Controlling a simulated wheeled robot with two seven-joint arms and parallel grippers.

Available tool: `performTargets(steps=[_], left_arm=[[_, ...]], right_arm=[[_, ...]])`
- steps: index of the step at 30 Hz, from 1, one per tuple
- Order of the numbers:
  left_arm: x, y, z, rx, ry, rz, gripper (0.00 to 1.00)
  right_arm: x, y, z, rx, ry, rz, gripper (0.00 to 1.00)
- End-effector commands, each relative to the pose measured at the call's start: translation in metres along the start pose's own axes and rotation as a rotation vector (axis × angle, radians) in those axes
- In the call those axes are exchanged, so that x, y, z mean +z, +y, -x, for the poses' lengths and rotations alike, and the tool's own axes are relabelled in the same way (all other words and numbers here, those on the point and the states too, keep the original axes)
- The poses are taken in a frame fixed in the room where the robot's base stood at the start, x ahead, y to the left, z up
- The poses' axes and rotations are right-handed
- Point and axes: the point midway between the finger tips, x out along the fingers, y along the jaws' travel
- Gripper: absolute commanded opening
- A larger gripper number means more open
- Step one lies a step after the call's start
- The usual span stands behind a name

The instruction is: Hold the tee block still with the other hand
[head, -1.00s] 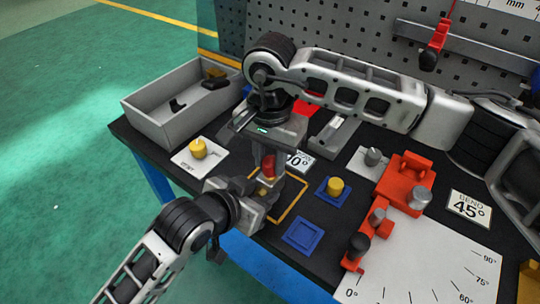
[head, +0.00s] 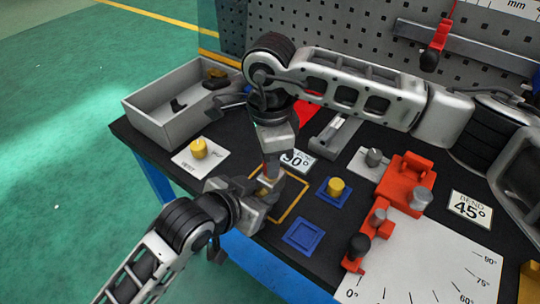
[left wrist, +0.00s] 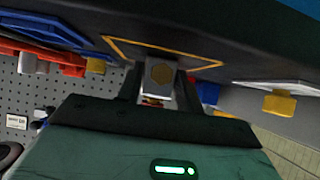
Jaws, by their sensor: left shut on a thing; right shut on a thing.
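The tee block (left wrist: 161,74), a grey metal block with a yellow hexagonal face, sits between the fingers of my left gripper (left wrist: 157,88) in the left wrist view. In the head view my left gripper (head: 257,197) is low over the yellow-outlined square (head: 291,211), and the block is mostly hidden there. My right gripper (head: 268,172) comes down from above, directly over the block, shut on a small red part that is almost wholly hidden. A bit of red-orange shows next to the block in the left wrist view. I cannot tell whether the two parts touch.
A grey bin (head: 160,116) with dark parts stands at back left. A white pad with a yellow knob (head: 198,148) lies in front of it. Right of the outline are a blue holder with a yellow cylinder (head: 335,186), an empty blue tray (head: 303,236) and a red bending fixture (head: 404,180).

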Motion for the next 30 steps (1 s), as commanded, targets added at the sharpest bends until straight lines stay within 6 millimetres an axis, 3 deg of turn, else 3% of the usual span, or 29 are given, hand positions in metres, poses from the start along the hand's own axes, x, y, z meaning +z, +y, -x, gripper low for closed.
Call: performTargets(steps=[12, 22, 30], left_arm=[[-0.0004, 0.0000, 0.0001, 0.000, 0.001, 0.000, 0.05], [-0.0004, 0.0000, 0.0001, 0.000, 0.001, 0.000, 0.05], [-0.0004, 0.0001, 0.0001, 0.000, 0.001, 0.000, 0.05]], right_arm=[[0.0002, -0.0005, 0.0003, -0.001, 0.000, -0.100, 0.03], [-0.0001, -0.0014, 0.0000, -0.001, 0.001, -0.506, 0.03], [-0.0001, -0.0015, 0.0000, -0.001, 0.001, -0.530, 0.03]])
